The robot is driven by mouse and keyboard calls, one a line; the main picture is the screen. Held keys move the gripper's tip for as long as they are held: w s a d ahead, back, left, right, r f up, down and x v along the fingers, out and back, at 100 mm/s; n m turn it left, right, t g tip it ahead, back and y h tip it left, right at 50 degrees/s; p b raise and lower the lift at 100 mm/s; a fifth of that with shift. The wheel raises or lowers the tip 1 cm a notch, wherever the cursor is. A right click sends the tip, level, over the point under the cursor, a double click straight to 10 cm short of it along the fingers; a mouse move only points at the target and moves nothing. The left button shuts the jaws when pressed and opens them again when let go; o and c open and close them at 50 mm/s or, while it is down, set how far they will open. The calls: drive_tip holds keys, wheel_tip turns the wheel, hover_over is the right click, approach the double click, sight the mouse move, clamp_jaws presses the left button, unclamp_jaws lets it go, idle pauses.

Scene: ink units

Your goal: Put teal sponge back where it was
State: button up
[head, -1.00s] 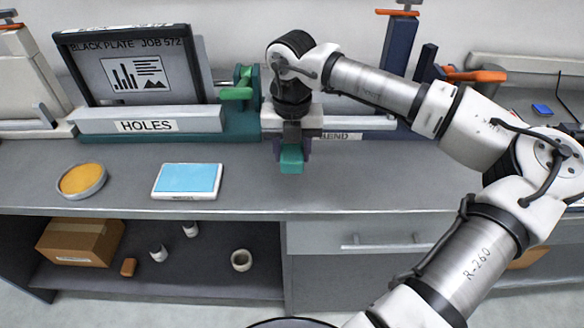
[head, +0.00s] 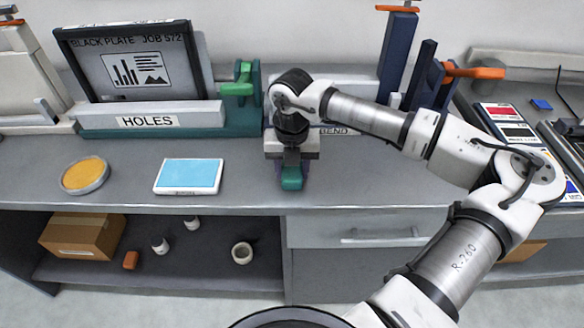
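The teal sponge (head: 291,179) is a small block between the fingers of my gripper (head: 291,174), over the front part of the grey bench top. My gripper points down and is shut on the sponge. The fingers cover its sides. I cannot tell whether the sponge touches the bench.
A light blue pad (head: 188,176) and a round orange dish (head: 84,175) lie to the left on the bench. The teal HOLES machine (head: 150,121) and a dark blue press (head: 397,58) stand behind. Bench room right of the gripper is clear. A shelf below holds a cardboard box (head: 84,236).

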sight(292, 168)
drive_tip(key=o, duration=0.4)
drive_tip(key=shift+o, duration=0.2)
wheel_tip(292, 168, up, 12)
drive_tip(key=b, duration=0.2)
drive_tip(key=shift+r, duration=0.2)
idle(0.3)
